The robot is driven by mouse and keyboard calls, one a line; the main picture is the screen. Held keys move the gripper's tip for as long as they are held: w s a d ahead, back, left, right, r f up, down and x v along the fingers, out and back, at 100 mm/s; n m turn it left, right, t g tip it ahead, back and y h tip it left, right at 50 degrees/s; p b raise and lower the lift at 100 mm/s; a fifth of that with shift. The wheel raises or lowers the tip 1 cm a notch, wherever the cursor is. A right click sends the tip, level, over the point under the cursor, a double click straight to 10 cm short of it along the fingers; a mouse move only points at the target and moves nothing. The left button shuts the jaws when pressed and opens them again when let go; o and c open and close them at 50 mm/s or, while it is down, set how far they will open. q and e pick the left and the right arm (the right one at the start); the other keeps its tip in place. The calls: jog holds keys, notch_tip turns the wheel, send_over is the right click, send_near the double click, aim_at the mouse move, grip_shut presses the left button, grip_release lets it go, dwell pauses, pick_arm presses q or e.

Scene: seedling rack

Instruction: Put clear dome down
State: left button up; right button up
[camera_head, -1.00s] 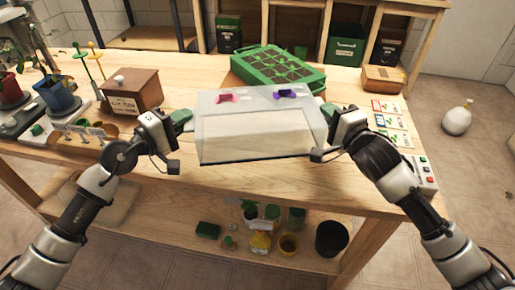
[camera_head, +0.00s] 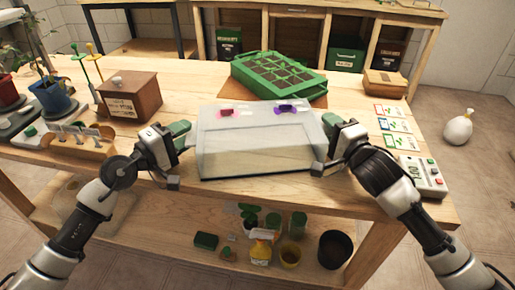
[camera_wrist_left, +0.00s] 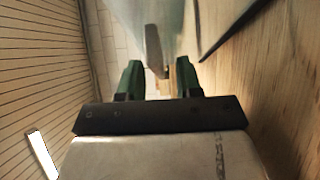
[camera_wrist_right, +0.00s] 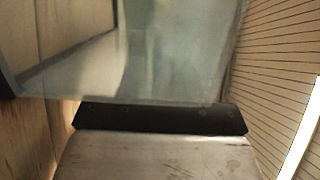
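The clear dome (camera_head: 262,150) is a see-through box near the table's front edge, with a dark lower front rim and a pink and a purple patch near its top. I cannot tell whether its rim touches the table. My left gripper (camera_head: 181,132) is at its left side. In the left wrist view its green fingers (camera_wrist_left: 158,80) stand apart, with a narrow grey piece beyond them. My right gripper (camera_head: 332,124) is at the dome's right side. In the right wrist view the dome wall (camera_wrist_right: 180,60) fills the picture and hides the fingers.
A green seedling tray (camera_head: 240,82) stands behind the dome. A wooden box (camera_head: 130,97) is to the left and a small carton (camera_head: 384,83) at the back right. Cards (camera_head: 393,125) and a small device with a display (camera_head: 424,177) lie at the right.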

pick_arm(q)
jog(key=shift+f, duration=0.1)
pick_arm(e)
jog(key=shift+a+f, duration=0.15)
jog(key=shift+f, duration=0.4)
pick_arm(q)
jog(key=v, duration=0.7)
jog(key=shift+s+a, duration=0.25)
pick_arm(e)
jog(key=shift+s, duration=0.1)
pick_arm(q)
jog(key=shift+s+a, duration=0.25)
pick_arm(e)
jog(key=shift+s+f, duration=0.1)
jog(key=shift+s, duration=0.35)
pick_arm(q)
jog(key=shift+w+d, duration=0.15)
jog(key=shift+w, duration=0.05)
pick_arm(e)
jog(key=shift+d+r+v, duration=0.1)
jog(key=shift+r+v, duration=0.1)
jog(key=shift+v, duration=1)
jog(key=shift+d+r+v, duration=0.1)
jog(key=shift+r+v, duration=0.05)
jog(key=shift+v, duration=1.05)
jog(key=shift+d+r+v, duration=0.1)
jog(key=shift+r+v, duration=0.1)
jog(key=shift+v, duration=1)
pick_arm(q)
jog(key=shift+s, duration=0.1)
